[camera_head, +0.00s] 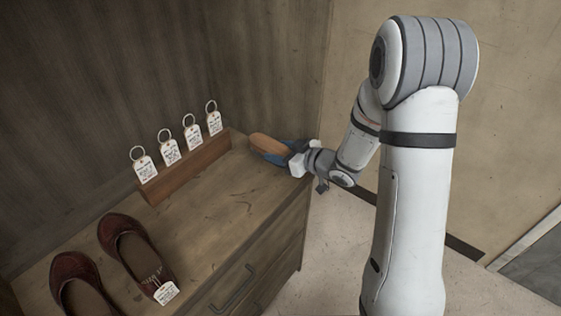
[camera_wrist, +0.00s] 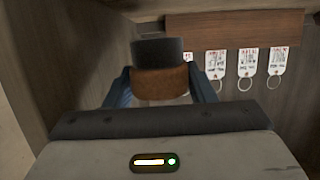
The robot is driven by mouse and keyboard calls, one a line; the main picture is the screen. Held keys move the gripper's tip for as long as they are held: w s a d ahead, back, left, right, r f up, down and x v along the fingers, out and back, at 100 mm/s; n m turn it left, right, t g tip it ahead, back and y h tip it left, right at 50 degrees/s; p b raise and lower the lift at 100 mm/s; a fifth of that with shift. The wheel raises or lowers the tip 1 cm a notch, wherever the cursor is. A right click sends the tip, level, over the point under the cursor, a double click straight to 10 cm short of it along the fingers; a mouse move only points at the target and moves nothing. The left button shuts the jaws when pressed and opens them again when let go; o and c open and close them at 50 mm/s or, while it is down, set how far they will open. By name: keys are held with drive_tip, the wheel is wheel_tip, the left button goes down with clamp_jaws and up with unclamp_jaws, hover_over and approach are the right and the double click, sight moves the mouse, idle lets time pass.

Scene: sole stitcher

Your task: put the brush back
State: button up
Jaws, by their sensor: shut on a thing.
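The brush (camera_head: 267,144) shows in the head view as an orange-brown wooden oval at the far right corner of the cabinet top. My gripper (camera_head: 276,152) reaches in from the right, its blue fingers around the brush. In the wrist view my gripper (camera_wrist: 160,92) is shut on the brush (camera_wrist: 160,82), whose brown wooden body and dark grey-black part show between the fingers. The brush is at or just above the wood surface; I cannot tell whether it touches. Its underside is hidden.
The wooden cabinet top (camera_head: 205,207) carries a tag rack (camera_head: 190,169) with several white ringed tags just left of the brush. Dark red shoes (camera_head: 137,252) stand at the front left, one tagged. The middle of the top is clear. Walls close the back and left.

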drive_tip(key=shift+w+d+f, duration=0.1)
drive_tip(key=shift+f, duration=2.15)
drive_tip(key=shift+f, duration=0.1)
drive_tip(key=shift+f+b, duration=0.2)
drive_tip(key=shift+b, duration=0.2)
drive_tip(key=o, duration=1)
drive_tip(key=shift+r, duration=0.15)
